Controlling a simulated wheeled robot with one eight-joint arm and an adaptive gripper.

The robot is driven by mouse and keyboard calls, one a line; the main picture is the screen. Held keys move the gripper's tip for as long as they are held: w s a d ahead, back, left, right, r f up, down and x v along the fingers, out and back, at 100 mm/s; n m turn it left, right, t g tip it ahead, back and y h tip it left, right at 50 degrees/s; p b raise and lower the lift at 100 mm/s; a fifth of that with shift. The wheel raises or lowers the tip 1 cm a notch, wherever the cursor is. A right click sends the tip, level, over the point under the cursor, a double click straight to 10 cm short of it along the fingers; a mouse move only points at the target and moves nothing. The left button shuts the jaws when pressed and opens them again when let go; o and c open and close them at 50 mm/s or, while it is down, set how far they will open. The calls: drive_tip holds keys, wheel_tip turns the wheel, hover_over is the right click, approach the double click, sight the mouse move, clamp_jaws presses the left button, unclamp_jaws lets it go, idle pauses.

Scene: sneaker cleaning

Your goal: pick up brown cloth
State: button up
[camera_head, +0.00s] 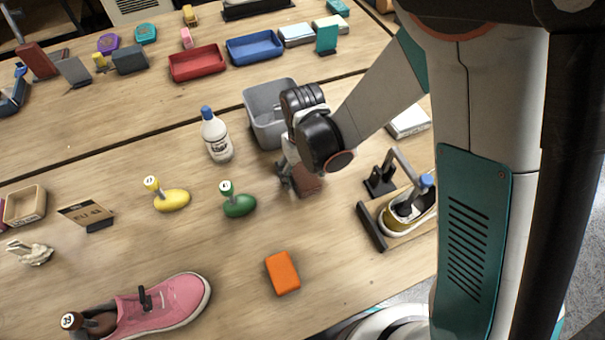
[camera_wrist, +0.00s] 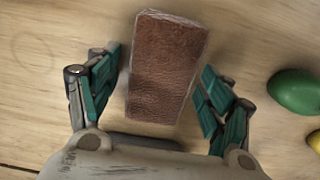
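The brown cloth (camera_wrist: 164,68) looks like a folded rectangular block with a leathery top. In the wrist view it lies on the wooden table between the two fingers of my gripper (camera_wrist: 160,95). The fingers are open, one on each side, with a gap visible on both sides. In the head view the cloth (camera_head: 309,181) is partly hidden behind my gripper (camera_head: 291,178), which is low over the table and points down at it.
A grey bin (camera_head: 262,97) stands just behind my gripper. A white bottle (camera_head: 216,138) and a green brush (camera_head: 239,205) are to its left. A stand with a shoe (camera_head: 405,211) is to its right. An orange block (camera_head: 282,273) lies in front, with bare table around it.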

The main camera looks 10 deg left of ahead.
drive_tip(key=c, duration=0.9)
drive_tip(key=shift+r, duration=0.15)
